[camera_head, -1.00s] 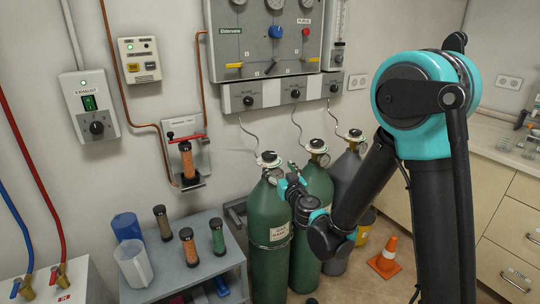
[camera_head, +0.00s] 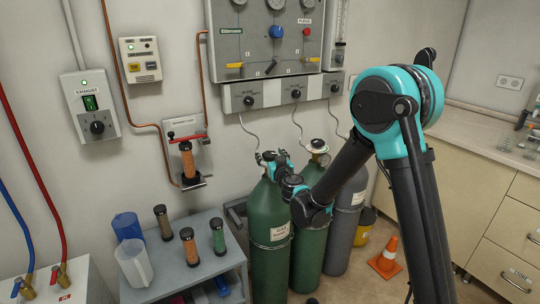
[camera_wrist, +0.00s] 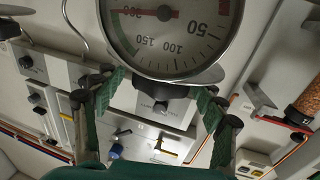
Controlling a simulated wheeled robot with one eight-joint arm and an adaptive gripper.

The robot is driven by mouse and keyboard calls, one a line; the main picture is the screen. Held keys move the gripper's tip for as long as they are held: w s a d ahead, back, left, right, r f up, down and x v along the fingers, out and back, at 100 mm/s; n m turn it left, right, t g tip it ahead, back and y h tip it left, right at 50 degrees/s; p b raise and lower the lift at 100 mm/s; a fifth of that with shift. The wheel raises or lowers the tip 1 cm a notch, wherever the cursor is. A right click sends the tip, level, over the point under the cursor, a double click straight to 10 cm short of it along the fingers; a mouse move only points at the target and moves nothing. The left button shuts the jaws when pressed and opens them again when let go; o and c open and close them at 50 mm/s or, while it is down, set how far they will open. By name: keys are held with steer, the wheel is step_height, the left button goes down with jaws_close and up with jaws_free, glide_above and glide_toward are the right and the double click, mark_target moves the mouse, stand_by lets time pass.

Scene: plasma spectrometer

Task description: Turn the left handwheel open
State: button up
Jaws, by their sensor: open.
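The left green gas cylinder (camera_head: 268,235) stands against the wall. My gripper (camera_head: 268,158) is at its top from the right and covers the valve there, so I cannot make out the left handwheel in the head view. In the wrist view my gripper (camera_wrist: 152,98) is open, its two green-padded fingers spread apart. A round pressure gauge (camera_wrist: 175,45) fills the top middle, in front of or above the gap between the fingers. I cannot tell whether the fingers touch the valve.
A second green cylinder (camera_head: 312,245) and a grey cylinder (camera_head: 345,225) stand close to the right. The wall gas panel (camera_head: 270,45) with a row of knobs is behind. A grey side table (camera_head: 205,265) holding canisters is left. An orange cone (camera_head: 386,258) is on the floor.

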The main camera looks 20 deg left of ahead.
steer(key=c, duration=1.2)
steer(key=shift+n+g+y, duration=0.3)
steer(key=shift+y, duration=0.1)
steer(key=shift+o, duration=0.2)
steer(key=shift+w+d+n+g+y, duration=0.1)
steer(key=shift+n+g+y, duration=0.5)
steer(key=shift+y, duration=0.1)
steer(key=shift+n+g+y, duration=1.4)
steer(key=shift+n+g, duration=0.1)
steer(key=shift+g, duration=0.4)
steer(key=o, duration=1.2)
steer(key=shift+c, duration=0.2)
